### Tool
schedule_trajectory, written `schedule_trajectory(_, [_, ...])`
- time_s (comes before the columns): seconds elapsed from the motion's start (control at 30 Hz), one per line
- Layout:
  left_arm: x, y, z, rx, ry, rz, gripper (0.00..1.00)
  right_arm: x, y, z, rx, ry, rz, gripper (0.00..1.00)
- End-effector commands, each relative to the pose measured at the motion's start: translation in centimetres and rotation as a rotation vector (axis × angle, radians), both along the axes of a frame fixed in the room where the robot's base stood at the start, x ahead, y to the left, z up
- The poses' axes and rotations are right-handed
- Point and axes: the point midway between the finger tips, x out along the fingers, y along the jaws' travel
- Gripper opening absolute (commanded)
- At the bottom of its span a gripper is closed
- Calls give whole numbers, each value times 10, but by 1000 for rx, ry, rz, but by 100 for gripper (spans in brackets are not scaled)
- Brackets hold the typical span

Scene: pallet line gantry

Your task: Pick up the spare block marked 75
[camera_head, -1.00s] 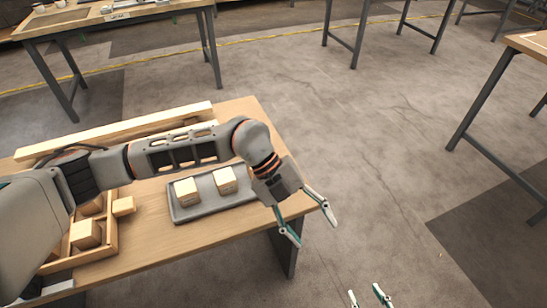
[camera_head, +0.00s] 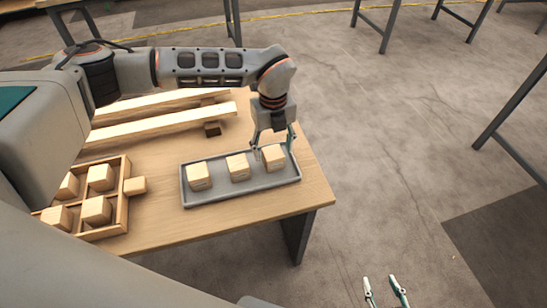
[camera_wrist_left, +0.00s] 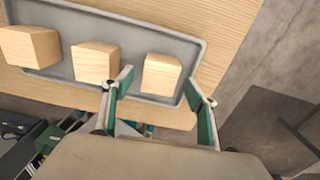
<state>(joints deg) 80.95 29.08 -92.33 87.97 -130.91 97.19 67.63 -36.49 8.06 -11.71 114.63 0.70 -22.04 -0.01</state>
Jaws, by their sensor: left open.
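Three pale wooden blocks stand in a row in a grey tray (camera_head: 220,196): a left block (camera_head: 199,176), a middle block (camera_head: 238,167) and a right block (camera_head: 274,157). No number is readable on any of them, so I cannot tell which is marked 75. My left gripper (camera_head: 273,146) is open and points down at the right block. In the left wrist view its fingertips (camera_wrist_left: 160,84) appear on either side of the right block (camera_wrist_left: 161,75); whether they touch it is unclear. My right gripper (camera_head: 386,282) is empty with its fingers apart, over the floor.
A wooden divided box (camera_head: 122,212) with several blocks stands left of the tray, with another small block (camera_head: 135,186) at its right side. Wooden beams (camera_head: 165,122) lie behind the tray. The table's right edge is close to the tray.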

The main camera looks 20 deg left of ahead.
Motion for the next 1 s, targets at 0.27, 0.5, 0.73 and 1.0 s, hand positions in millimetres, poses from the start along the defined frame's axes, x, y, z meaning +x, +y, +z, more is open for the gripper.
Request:
schedule_trajectory(0.27, [-1,0,-34,0,4,0,58,-1,-2,-4,-7,3,-2,40])
schedule_trajectory(0.5, [-1,0,-33,-1,2,-1,42,2,-3,-2,-7,-4,-3,40])
schedule_trajectory(0.73, [-1,0,-33,-1,2,0,16,7,-3,1,-6,-13,-2,40])
schedule_trajectory(1.0, [0,0,-30,-1,1,0,16,8,-2,2,-5,-15,-1,40])
